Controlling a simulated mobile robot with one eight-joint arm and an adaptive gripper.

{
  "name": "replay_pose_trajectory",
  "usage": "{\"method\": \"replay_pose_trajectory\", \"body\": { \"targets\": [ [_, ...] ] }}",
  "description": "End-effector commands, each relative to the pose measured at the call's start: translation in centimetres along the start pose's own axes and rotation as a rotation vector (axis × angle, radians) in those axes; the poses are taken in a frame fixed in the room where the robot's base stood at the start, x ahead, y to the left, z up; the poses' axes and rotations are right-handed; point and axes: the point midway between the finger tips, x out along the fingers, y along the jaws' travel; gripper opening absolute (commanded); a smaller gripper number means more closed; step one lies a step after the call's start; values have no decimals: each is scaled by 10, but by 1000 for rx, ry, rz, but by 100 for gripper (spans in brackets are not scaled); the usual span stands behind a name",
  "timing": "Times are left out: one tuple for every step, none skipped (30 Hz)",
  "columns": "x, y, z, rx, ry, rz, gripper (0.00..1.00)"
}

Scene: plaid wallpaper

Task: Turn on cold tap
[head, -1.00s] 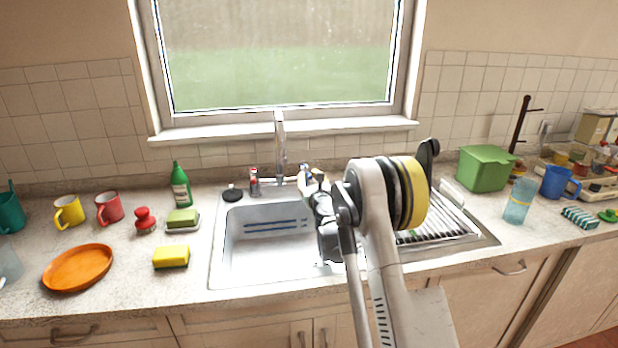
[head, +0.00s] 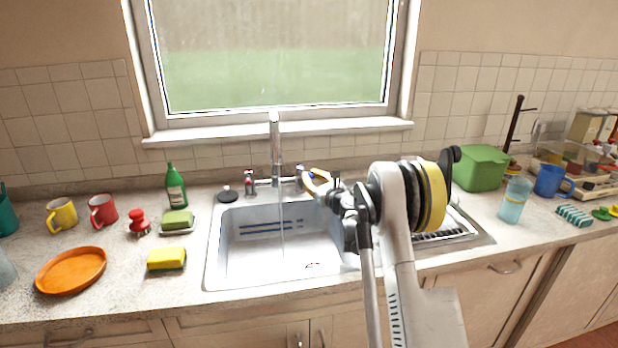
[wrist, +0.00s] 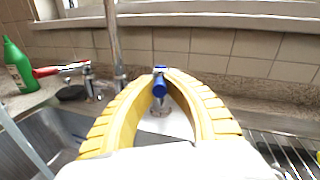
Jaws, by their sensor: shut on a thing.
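The chrome faucet (head: 275,150) stands behind the sink (head: 250,270) below the window. A thin stream of water (head: 282,235) runs from its spout into the basin. The cold tap with the blue handle (wrist: 160,86) is right of the spout; in the wrist view it sits between my gripper's two yellow fingers. My gripper (head: 312,184) is shut on this tap, with the fingers curving around both sides. The hot tap with the red handle (head: 249,178) is left of the spout and clear of my gripper; it also shows in the wrist view (wrist: 48,71).
A dish rack (head: 450,228) and a green box (head: 480,168) stand to the right. The window sill (head: 280,132) is above the faucet.

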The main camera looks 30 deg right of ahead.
Motion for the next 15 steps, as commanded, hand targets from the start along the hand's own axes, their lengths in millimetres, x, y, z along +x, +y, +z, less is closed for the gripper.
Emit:
{"method": "replay_pose_trajectory", "body": {
  "targets": [
    [0,0,0,0,0,0,0],
    [0,0,0,0,0,0,0],
    [0,1,0,0,0,0,0],
    [0,1,0,0,0,0,17],
    [0,1,0,0,0,0,26],
    [0,1,0,0,0,0,37],
    [0,1,0,0,0,0,37],
    [0,1,0,0,0,0,37],
    [0,1,0,0,0,0,37],
    [0,1,0,0,0,0,37],
    [0,1,0,0,0,-1,37],
    [0,1,0,0,0,-1,37],
    [0,1,0,0,0,-1,37],
    [0,1,0,0,0,-1,37],
    [-1,0,0,0,0,-1,37]
  ]
}}
